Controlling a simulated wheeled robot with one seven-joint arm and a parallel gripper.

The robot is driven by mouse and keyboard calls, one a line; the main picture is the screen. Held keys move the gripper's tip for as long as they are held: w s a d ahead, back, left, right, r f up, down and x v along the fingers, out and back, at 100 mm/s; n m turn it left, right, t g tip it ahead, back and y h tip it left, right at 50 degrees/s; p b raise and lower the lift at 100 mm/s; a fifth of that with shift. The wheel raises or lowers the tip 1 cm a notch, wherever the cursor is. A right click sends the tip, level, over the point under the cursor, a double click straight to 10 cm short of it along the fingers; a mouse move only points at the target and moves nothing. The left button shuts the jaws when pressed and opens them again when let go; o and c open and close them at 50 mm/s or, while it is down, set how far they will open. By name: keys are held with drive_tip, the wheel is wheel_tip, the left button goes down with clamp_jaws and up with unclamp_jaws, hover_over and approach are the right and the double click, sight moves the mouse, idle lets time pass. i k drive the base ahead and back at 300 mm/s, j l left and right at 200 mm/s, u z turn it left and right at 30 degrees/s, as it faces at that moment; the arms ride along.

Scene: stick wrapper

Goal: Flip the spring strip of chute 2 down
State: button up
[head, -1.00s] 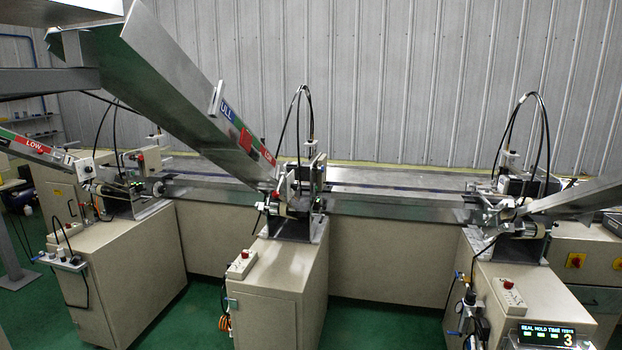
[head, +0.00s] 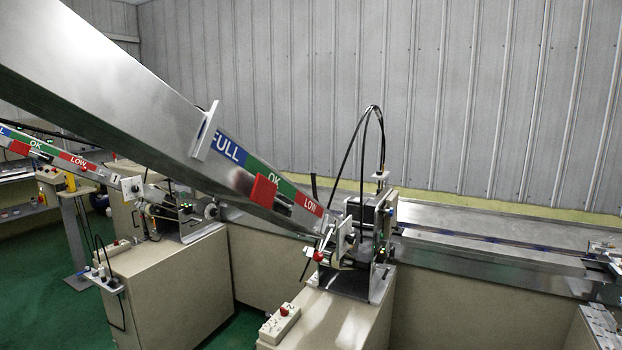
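A large metal chute (head: 130,105) slopes down from the upper left to the feeder head (head: 362,235) in the middle. Its side carries a blue FULL, a green OK and a red LOW label, with a red block (head: 263,191) over the green band. I take it for chute 2; its number plate cannot be read. A pale narrow strip (head: 205,131) stands up across the chute's side, just left of FULL. I cannot tell whether it is the spring strip. My gripper is not in view.
A smaller chute (head: 60,153) with plate 1 (head: 115,180) stands at the left above its cabinet (head: 165,295). A switch box (head: 279,322) with a red button sits on the middle cabinet (head: 335,325). A long metal conveyor (head: 480,250) runs right. Green floor (head: 40,270) is open at lower left.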

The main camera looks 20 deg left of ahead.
sight(313, 174)
drive_tip(key=i+l+u, duration=0.15)
drive_tip(key=i+u, duration=0.25)
drive_tip(key=i+l+u, duration=0.2)
drive_tip(key=u, duration=0.2)
drive_tip(key=i+l+u, duration=0.5)
drive_tip(key=l+u, duration=0.3)
drive_tip(key=j, duration=0.1)
